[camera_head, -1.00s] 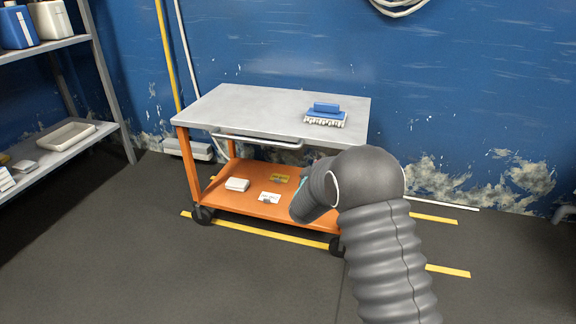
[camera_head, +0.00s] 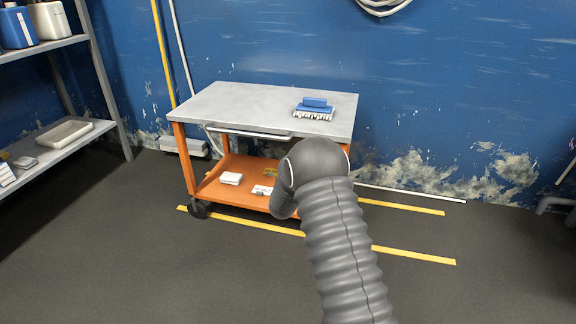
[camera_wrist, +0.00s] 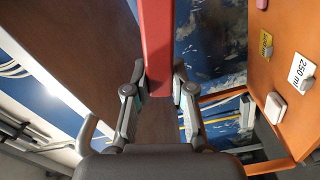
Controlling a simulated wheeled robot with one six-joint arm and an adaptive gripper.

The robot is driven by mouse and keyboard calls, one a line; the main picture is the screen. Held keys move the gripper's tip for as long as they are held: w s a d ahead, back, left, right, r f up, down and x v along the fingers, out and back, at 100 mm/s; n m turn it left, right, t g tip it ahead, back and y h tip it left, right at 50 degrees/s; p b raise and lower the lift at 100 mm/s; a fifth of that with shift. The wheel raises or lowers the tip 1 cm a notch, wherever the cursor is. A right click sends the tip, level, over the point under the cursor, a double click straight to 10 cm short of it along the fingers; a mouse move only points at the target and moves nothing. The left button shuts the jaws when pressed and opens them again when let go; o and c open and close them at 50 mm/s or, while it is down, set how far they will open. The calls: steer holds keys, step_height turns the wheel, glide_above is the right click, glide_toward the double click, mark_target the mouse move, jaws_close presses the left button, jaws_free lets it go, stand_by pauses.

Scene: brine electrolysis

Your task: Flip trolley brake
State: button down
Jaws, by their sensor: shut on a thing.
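The trolley (camera_head: 230,107) has a grey top, orange legs and an orange lower shelf (camera_head: 213,186). It stands on the floor by the blue wall. My arm covers its right front leg and wheel in the head view, and my gripper is hidden there. In the wrist view my gripper (camera_wrist: 158,84) is shut on the end of a red bar (camera_wrist: 157,35), which comes in from the top of the picture. It looks like the brake lever, but I cannot see its mounting.
A blue-and-white rack (camera_head: 314,109) sits on the trolley top. A pale handle (camera_head: 250,133) runs along its front edge. The lower shelf holds a white box (camera_head: 231,178) and labels, one reading 250 ml (camera_wrist: 301,72). Shelving (camera_head: 84,126) stands at left. The floor in front is clear.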

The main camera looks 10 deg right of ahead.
steer(key=shift+d+f, duration=0.1)
steer(key=c, duration=1)
jaws_free()
steer(key=shift+o, duration=0.2)
steer(key=shift+s, duration=0.1)
steer(key=v, duration=1.2)
